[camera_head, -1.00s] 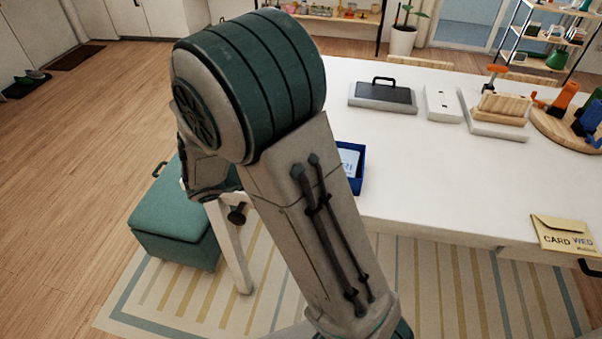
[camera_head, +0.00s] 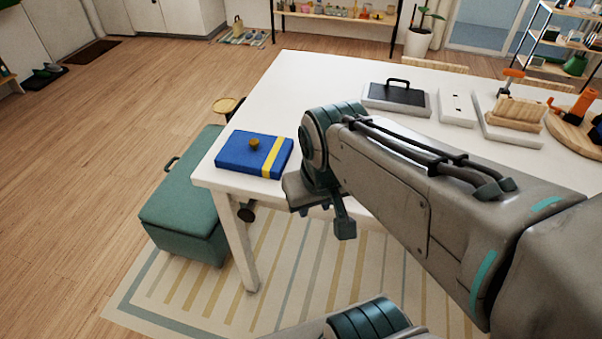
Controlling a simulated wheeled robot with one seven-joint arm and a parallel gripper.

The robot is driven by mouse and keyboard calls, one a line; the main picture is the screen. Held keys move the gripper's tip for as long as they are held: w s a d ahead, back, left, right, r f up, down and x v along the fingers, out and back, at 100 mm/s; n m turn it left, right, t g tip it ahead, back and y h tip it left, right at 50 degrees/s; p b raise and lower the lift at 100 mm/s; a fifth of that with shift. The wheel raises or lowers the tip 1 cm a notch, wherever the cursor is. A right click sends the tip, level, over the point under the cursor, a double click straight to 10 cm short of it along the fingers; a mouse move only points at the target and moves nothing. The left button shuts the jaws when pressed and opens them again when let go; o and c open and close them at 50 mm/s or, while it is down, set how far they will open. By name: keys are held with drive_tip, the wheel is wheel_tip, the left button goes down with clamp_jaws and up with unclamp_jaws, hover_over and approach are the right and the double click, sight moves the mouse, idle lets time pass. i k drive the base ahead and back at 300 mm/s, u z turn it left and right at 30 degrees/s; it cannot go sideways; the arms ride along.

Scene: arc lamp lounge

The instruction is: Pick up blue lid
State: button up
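The blue lid (camera_head: 232,153) lies flat near the left corner of the white table (camera_head: 300,85). It has a yellow stripe across it and a small brass-coloured knob on top. My gripper (camera_head: 323,216) hangs at the end of my arm, over the table's front edge, to the right of the lid and apart from it. It is seen small and partly from behind, so whether its fingers are open or shut is unclear. No held object shows. The open blue box seen earlier is hidden behind my arm.
A grey tray with a black handled panel (camera_head: 395,94), a white plate (camera_head: 457,108) and wooden blocks (camera_head: 518,112) stand farther back on the table. A teal storage bench (camera_head: 188,195) is beside the table's left end. The tabletop behind the lid is clear.

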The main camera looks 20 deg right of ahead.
sight(266, 156)
drive_tip(key=k, duration=1.3)
drive_tip(key=z, duration=0.65)
drive_tip(key=i, duration=1.45)
drive_tip(key=u, duration=0.5)
